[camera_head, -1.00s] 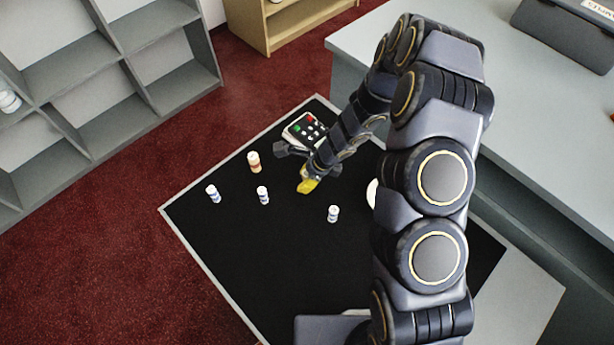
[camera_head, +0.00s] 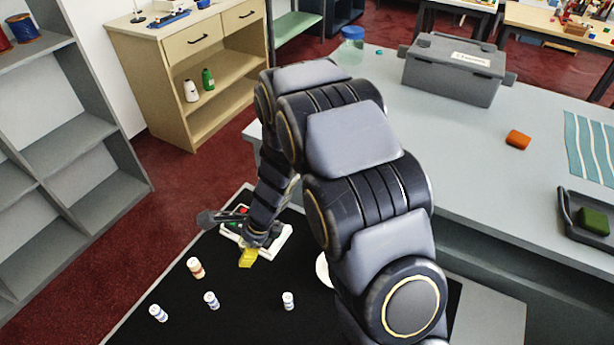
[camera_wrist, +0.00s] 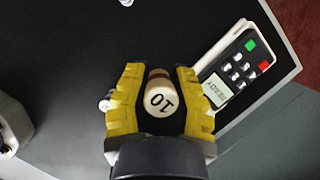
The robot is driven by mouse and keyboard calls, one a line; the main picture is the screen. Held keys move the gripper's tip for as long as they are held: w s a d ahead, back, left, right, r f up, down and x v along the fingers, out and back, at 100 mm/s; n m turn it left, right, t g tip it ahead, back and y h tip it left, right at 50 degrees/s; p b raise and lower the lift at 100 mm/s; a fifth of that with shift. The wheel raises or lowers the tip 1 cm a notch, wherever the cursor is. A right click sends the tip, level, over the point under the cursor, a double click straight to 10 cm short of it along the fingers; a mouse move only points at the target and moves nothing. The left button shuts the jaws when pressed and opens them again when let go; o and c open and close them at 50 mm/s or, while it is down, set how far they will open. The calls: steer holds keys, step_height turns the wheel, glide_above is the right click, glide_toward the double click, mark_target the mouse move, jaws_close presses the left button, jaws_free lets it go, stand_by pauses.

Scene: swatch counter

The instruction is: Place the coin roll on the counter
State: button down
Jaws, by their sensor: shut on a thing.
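My gripper (camera_head: 248,258) is low over the black mat, beside the card terminal; it also shows in the wrist view (camera_wrist: 158,72). Its yellow fingers are shut on a coin roll (camera_wrist: 160,99), whose cream end reads "10" and which has a brownish band. The head view does not show this roll clearly. I cannot tell whether it touches the mat. The grey counter (camera_head: 455,145) lies to the right, beyond my arm.
The card terminal (camera_wrist: 229,75) is close to my gripper. On the counter are a grey case (camera_head: 455,72), a jar (camera_head: 350,47), an orange block (camera_head: 518,139) and a tray (camera_head: 570,215). The counter's middle is clear.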

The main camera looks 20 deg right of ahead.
steer(key=w+d+r+m+t+h, duration=0.25)
steer(key=d+r+m, duration=0.45)
steer(key=d+r, duration=0.5)
steer(key=w+d+r+m+t+h, duration=0.1)
steer(key=w+d+r+m+t, duration=0.15)
steer(key=d+r+m, duration=0.9)
steer(key=w+d+f+n, duration=0.1)
steer(key=w+d+f, duration=0.1)
steer(key=w+f, duration=0.2)
steer(key=w+d+f+n, duration=0.2)
steer(key=w+d+f, duration=0.1)
steer(key=w, duration=0.1)
steer(key=w+d+f+n, duration=0.2)
steer(key=w+d+f, duration=0.1)
steer(key=w+f, duration=0.1)
steer(key=shift+w+d+f+g, duration=0.2)
steer(key=shift+w+f+g, duration=0.15)
steer(key=shift+w+g, duration=0.05)
steer(key=shift+w+d+f, duration=0.2)
steer(key=shift+w+f, duration=0.2)
steer(key=shift+f, duration=0.2)
steer(key=shift+w+f, duration=0.1)
steer(key=shift+f, duration=1.45)
steer(key=shift+f, duration=0.1)
steer(key=c, duration=1)
jaws_free()
